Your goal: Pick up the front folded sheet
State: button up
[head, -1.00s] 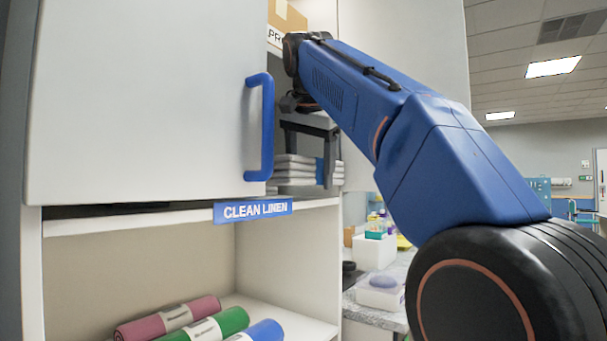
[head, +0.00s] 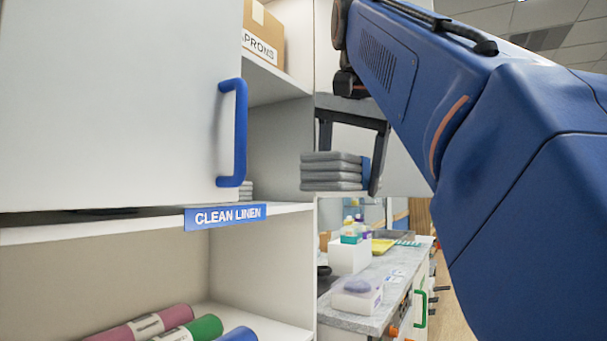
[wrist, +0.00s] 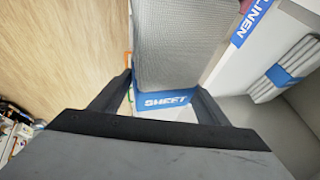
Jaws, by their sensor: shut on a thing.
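The front folded sheet (head: 332,173) is a stack of grey folded layers with a blue band at its right end. My gripper (head: 348,165) is shut on it and holds it in the air, just outside the cupboard opening. In the wrist view the sheet (wrist: 175,45) lies between my gripper's fingers (wrist: 165,95), with its blue "SHEET" label (wrist: 167,101) facing me. Another folded sheet (wrist: 287,68) with a blue band lies on the shelf. In the head view only a sliver of it (head: 245,190) shows behind the door handle.
The white cupboard door (head: 110,100) with its blue handle (head: 233,132) stands at the left. The "CLEAN LINEN" shelf (head: 285,208) is below it. An aprons box (head: 263,35) sits above. Rolled mats (head: 200,328) lie lower down. A counter (head: 372,307) with bottles stands at the right.

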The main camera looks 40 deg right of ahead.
jog(key=s+d, duration=0.1)
jog(key=s, duration=1)
jog(key=shift+d, duration=0.15)
dwell(0.7)
